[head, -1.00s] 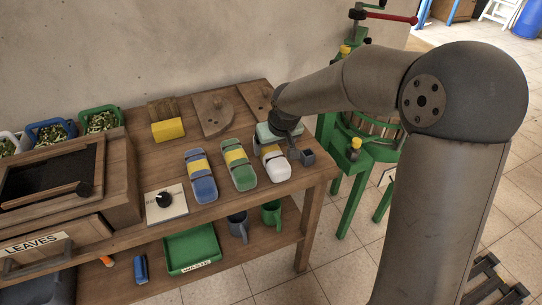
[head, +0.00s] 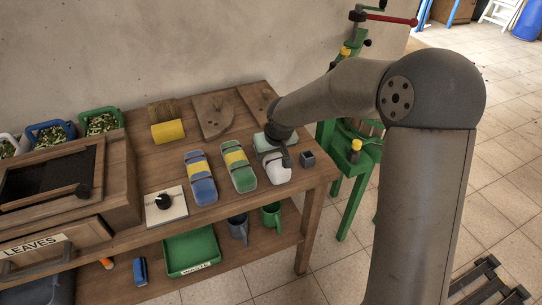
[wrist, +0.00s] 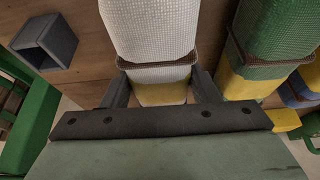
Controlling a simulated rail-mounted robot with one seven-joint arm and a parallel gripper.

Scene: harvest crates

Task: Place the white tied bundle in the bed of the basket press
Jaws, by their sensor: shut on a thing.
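The white tied bundle (head: 278,174) lies at the right end of the bench's front row. It fills the top of the wrist view (wrist: 150,28), with a yellow band around its middle. My gripper (head: 275,154) is over it, and in the wrist view its two dark fingers (wrist: 162,88) are shut on the bundle's sides at the band. I see no clear gap between bundle and bench. The green basket press (head: 352,172) stands right of the bench, mostly behind my arm; its bed is hidden.
A green bundle (head: 240,178) lies close left of the white one, then a blue bundle (head: 204,190). A small dark square holder (head: 307,159) stands close right; it shows in the wrist view (wrist: 45,42). Wooden boards lie behind. The press has a red handle (head: 390,18).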

